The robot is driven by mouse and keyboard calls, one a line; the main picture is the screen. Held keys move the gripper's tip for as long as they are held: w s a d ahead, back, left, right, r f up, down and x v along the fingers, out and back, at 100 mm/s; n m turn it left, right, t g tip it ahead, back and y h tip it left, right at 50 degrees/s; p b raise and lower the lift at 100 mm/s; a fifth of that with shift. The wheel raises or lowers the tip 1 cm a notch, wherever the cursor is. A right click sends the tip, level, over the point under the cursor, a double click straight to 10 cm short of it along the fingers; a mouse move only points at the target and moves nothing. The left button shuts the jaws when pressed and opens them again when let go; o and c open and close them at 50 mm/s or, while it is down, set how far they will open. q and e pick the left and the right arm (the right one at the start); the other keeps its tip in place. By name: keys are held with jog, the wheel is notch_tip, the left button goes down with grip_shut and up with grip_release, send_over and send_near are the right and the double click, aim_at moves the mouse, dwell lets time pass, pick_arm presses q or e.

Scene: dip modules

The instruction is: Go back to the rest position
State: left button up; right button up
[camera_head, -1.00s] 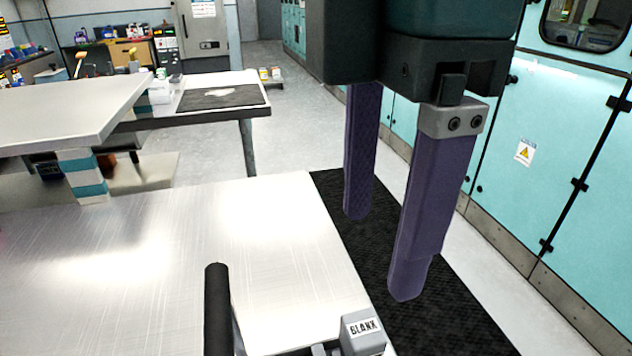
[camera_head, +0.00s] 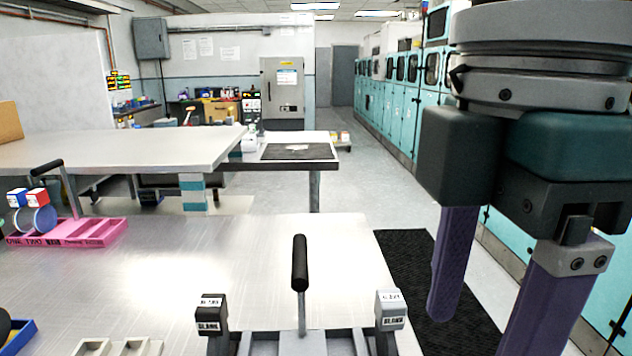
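My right gripper (camera_head: 470,335) hangs at the right side of the head view, its two purple fingers pointing down and well apart. Nothing shows between them. It is over the floor and black mat, to the right of the metal table (camera_head: 330,225). The lower end of its nearer finger is cut off by the frame. My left gripper is not in the picture. A grey carrier (camera_head: 262,344) with a black upright handle (camera_head: 300,264) stands at the table's front edge.
A pink tray (camera_head: 95,233) with red and blue blocks stands at the left. A blue bin (camera_head: 18,338) and a cream tray (camera_head: 118,347) are at the lower left. The table's middle is clear.

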jog(key=s+a+f+m+t+y+p, duration=0.2)
jog(key=s+a+f+m+y, duration=0.3)
jog(key=m, duration=0.3)
jog(key=s+d+f+m+t+h+p, duration=0.1)
jog(key=s+d+f+m+h, duration=0.2)
jog(key=d, duration=0.4)
jog(key=s+d+f+m+t+h+p, duration=0.1)
jog(key=s+d+m+h+p, duration=0.1)
jog(key=s+d+m, duration=0.35)
pick_arm(q)
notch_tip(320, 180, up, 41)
jog(key=p, duration=3.6)
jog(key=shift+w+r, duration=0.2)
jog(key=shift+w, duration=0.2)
pick_arm(e)
notch_tip(320, 180, up, 36)
jog(key=w+d, duration=0.2)
jog(key=shift+f, duration=0.1)
